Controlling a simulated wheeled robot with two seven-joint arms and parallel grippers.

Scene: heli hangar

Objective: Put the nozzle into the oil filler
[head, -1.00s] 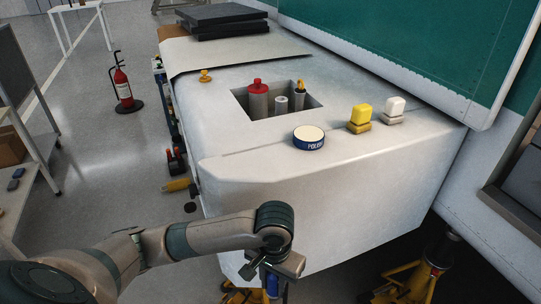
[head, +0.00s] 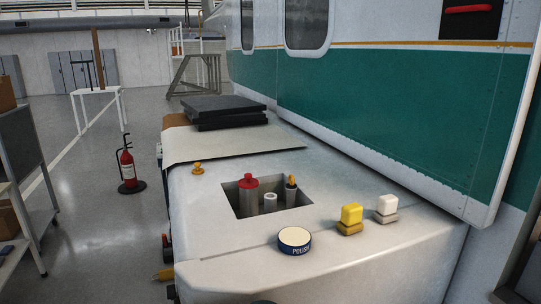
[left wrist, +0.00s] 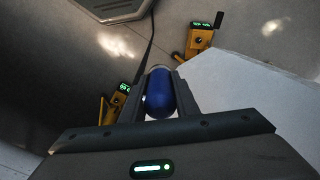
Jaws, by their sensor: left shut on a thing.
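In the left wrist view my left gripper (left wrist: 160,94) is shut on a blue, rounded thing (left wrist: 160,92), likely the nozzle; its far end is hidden. A thin dark line, perhaps a hose, runs up from near it. In the head view a square recess (head: 231,197) in the pale deck holds a red-capped cylinder (head: 248,184), a short pale tube (head: 270,202) with a hole in its top, and a dark post with a yellow-orange top (head: 291,183). The frames do not label which is the oil filler. My right gripper is not in view.
A small yellow cap (head: 198,168) lies left. Black pads (head: 224,112) lie behind. A green-and-white fuselage (head: 370,100) borders the right. Yellow jacks (left wrist: 200,38) stand below.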

